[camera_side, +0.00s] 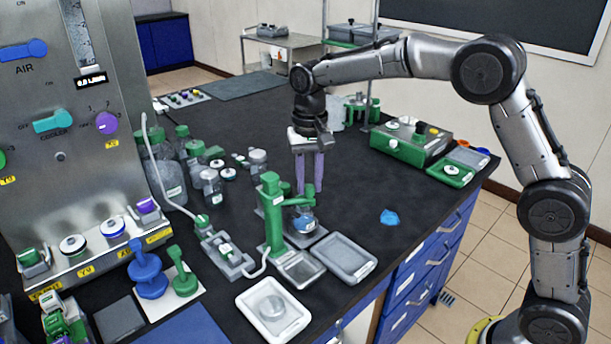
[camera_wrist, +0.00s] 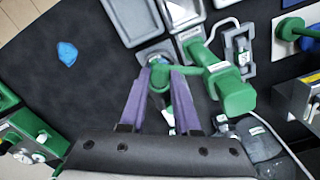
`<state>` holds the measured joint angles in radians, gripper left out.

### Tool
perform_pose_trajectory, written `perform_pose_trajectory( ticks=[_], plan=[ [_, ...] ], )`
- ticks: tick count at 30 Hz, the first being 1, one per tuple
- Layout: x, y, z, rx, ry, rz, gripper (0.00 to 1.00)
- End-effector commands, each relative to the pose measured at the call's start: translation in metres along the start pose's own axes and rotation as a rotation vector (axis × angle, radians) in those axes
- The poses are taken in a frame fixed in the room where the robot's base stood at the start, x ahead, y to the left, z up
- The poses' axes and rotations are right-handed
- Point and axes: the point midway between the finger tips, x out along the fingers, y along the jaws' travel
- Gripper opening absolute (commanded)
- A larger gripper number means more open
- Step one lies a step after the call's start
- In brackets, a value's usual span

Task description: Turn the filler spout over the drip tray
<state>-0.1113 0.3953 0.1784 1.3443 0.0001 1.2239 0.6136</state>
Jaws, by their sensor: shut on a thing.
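The filler is a green column (camera_side: 272,215) with a short green arm, the spout (camera_side: 298,201), pointing right in the side view. In the wrist view the column (camera_wrist: 236,92) is right of the fingers and the spout (camera_wrist: 198,71) reaches left to them. My gripper (camera_side: 309,190) points down with purple fingers, shut on the spout's outer end; the fingertips also show in the wrist view (camera_wrist: 160,74). A clear bottle with blue contents (camera_side: 304,224) stands below the spout end. A small metallic tray (camera_side: 316,274), apparently the drip tray, lies in front of the column.
A larger grey tray (camera_side: 371,263) lies right of the small tray. A white tray with a round dish (camera_side: 297,323) lies nearer. Several bottles (camera_side: 211,186) crowd behind and left of the filler. A blue blob (camera_side: 389,217) lies on otherwise open bench to the right.

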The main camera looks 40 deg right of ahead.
Motion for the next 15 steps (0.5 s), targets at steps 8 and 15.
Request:
perform_pose_trajectory(
  ticks=[8,15],
  plan=[
    [-0.002,-0.003,0.022,0.259,0.003,-0.002,0.00],
    [-0.002,-0.010,0.039,0.486,0.003,-0.002,0.00]
  ],
)
